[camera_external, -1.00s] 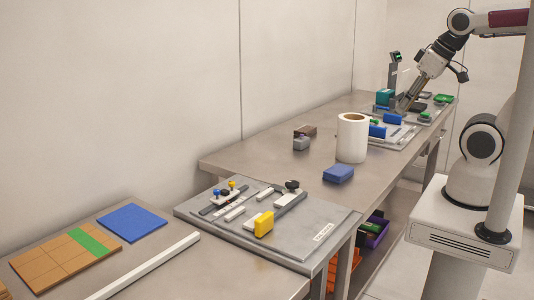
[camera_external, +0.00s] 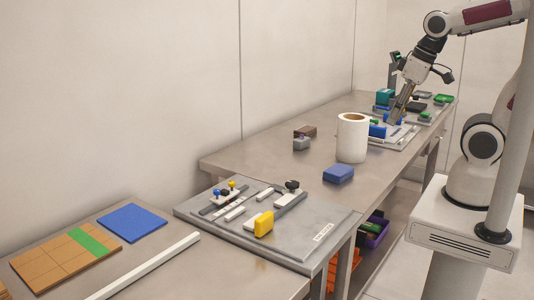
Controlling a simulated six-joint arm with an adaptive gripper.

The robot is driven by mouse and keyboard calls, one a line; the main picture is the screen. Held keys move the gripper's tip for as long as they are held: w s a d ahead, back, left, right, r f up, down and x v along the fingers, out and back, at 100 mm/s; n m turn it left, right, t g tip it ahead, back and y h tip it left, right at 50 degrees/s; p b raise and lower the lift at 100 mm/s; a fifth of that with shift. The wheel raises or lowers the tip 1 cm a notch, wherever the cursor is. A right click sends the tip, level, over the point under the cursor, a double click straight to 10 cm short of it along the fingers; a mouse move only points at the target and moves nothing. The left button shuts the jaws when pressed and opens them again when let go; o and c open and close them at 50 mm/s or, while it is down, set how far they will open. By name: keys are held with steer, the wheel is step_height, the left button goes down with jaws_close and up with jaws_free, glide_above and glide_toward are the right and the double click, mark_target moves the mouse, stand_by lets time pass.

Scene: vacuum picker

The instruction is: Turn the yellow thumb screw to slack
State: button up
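A small yellow knob (camera_external: 232,185), which looks like the yellow thumb screw, stands beside a small blue knob (camera_external: 216,192) on a fixture at the back left of the near grey plate (camera_external: 290,245). It is too small to tell how far it is turned. A larger yellow block (camera_external: 264,225) stands near the front of the same plate. My gripper (camera_external: 393,121) is far from both, pointing down over the far plate at the back right, close to blue and green parts. Its fingertips are small and partly hidden, so I cannot tell whether it is open or touches anything.
A white roll (camera_external: 352,140) and a blue block (camera_external: 339,173) stand on the bench between my gripper and the near plate. Small dark blocks (camera_external: 303,137) lie farther back. A blue square (camera_external: 132,222) and a white bar (camera_external: 145,268) lie at the front left.

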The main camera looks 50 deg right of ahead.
steer(key=w+a+f+m+g, duration=0.2)
steer(key=w+a+f+m, duration=0.15)
steer(key=w+a, duration=0.65)
steer(key=m+y, duration=0.2)
steer(key=m, duration=1.3)
glide_toward(232, 182)
steer(key=s+d+f, duration=0.2)
steer(key=s, duration=0.1)
steer(key=s+f, duration=0.1)
steer(key=s, duration=0.1)
steer(key=shift+s+d, duration=0.25)
steer(key=shift+d, duration=0.15)
steer(key=shift+w+a+r+m+t+y, duration=0.15)
steer(key=shift+w+a+r+m+t, duration=0.4)
steer(key=shift+m, duration=1)
steer(key=shift+w+a+r+m+g+y, duration=0.15)
steer(key=shift+w+r+m, duration=0.2)
steer(key=shift+w+m, duration=0.85)
steer(key=shift+w+a+r+m+t+y, duration=0.1)
steer(key=shift+w+a+r+m+t, duration=0.3)
steer(key=shift+m, duration=1.5)
steer(key=shift+x, duration=3.8)
